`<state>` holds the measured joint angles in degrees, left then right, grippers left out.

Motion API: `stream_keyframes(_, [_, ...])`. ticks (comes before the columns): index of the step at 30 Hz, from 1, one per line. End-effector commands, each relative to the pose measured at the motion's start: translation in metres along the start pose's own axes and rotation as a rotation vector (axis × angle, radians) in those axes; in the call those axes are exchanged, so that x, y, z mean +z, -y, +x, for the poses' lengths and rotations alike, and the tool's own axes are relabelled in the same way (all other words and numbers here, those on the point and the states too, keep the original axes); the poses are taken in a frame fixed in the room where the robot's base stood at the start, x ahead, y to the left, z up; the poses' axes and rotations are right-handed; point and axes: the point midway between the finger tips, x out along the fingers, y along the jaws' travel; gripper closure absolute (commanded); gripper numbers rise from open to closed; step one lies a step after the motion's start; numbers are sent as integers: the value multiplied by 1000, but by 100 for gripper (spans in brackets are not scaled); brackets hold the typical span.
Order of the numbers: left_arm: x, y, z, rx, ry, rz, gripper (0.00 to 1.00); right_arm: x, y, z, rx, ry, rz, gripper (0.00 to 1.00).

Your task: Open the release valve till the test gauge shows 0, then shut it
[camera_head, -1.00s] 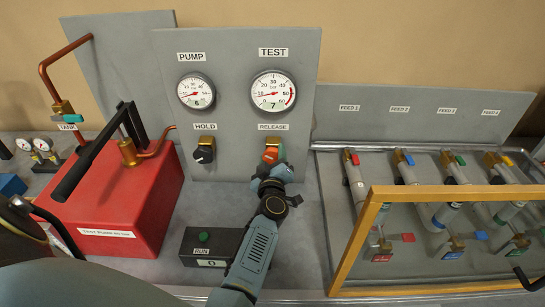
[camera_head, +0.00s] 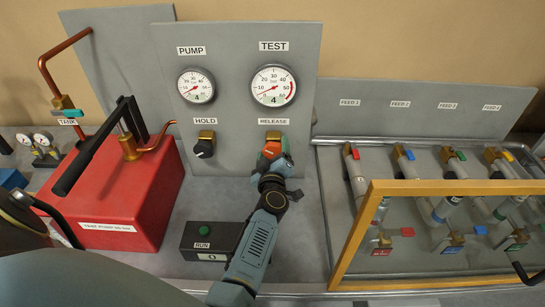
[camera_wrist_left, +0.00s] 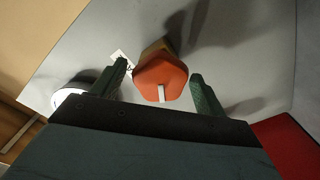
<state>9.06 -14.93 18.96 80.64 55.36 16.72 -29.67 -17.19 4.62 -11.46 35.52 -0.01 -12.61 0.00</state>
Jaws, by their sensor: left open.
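The release valve is an orange-red knob (camera_head: 272,150) on a brass stem under the RELEASE label. In the left wrist view the knob (camera_wrist_left: 160,75) has a white mark on its rim. My left gripper (camera_head: 271,162) is at the knob; its green fingers stand open on either side, with gaps visible in the wrist view. The test gauge (camera_head: 273,86) reads 4, its needle low on the left. The pump gauge (camera_head: 196,87) also reads 4. The black hold knob (camera_head: 204,147) is left of the release knob. My right gripper is not in view.
A red test pump (camera_head: 118,200) with a black lever stands at the left. A RUN box (camera_head: 208,242) with a green button shows 0, close left of my arm. A yellow-framed clear guard (camera_head: 347,240) covers feed valves at the right.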

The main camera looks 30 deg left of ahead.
Motion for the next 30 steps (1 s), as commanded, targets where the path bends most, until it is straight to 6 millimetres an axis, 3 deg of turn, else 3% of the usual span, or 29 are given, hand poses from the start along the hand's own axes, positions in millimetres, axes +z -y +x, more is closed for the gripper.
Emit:
stream_keyframes(5, [0,0,-19,-2,3,2,26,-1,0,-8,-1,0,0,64])
stream_keyframes(18, [-1,-1,-111,-2,2,0,26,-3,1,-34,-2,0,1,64])
stream_keyframes(24, [0,0,-130,0,0,0,26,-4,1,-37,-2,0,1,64])
stream_keyframes(30, [0,0,-133,1,0,0,26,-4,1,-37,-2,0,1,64])
